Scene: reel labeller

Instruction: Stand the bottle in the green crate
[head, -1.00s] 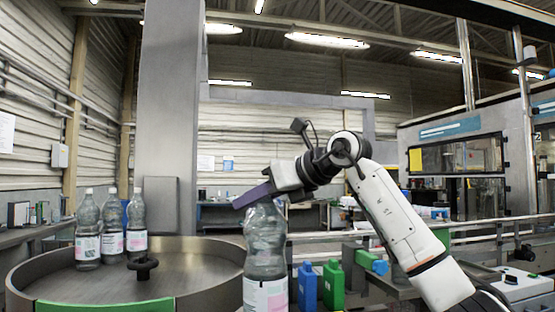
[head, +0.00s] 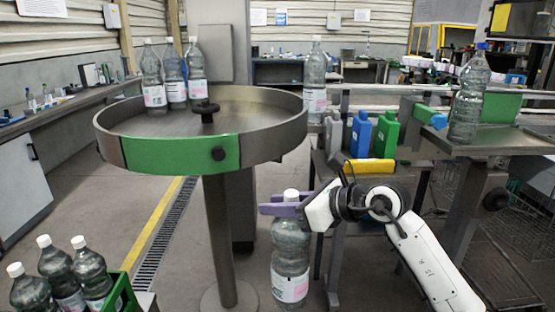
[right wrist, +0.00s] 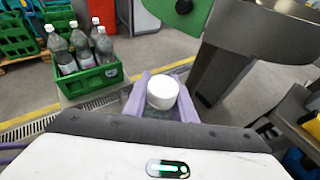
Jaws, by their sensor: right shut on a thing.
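My right gripper (head: 284,204) is shut on the neck of a clear bottle (head: 290,262) with a white cap and a pale label. The bottle hangs upright below the purple fingers, in front of the round table. In the right wrist view its white cap (right wrist: 162,92) shows between the fingers (right wrist: 160,97). The green crate (head: 125,290) is cut off at the lower left of the head view, with several white-capped bottles there. In the right wrist view the crate (right wrist: 95,82) stands apart from the held bottle, at the upper left, and holds several bottles. My left gripper is not in view.
A round metal table (head: 150,150) with several bottles stands behind the held bottle. Blue (head: 360,135) and green (head: 385,132) jugs stand on the right. A blue-capped bottle (head: 468,98) stands on a conveyor. Other green crates (right wrist: 15,40) are stacked further left.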

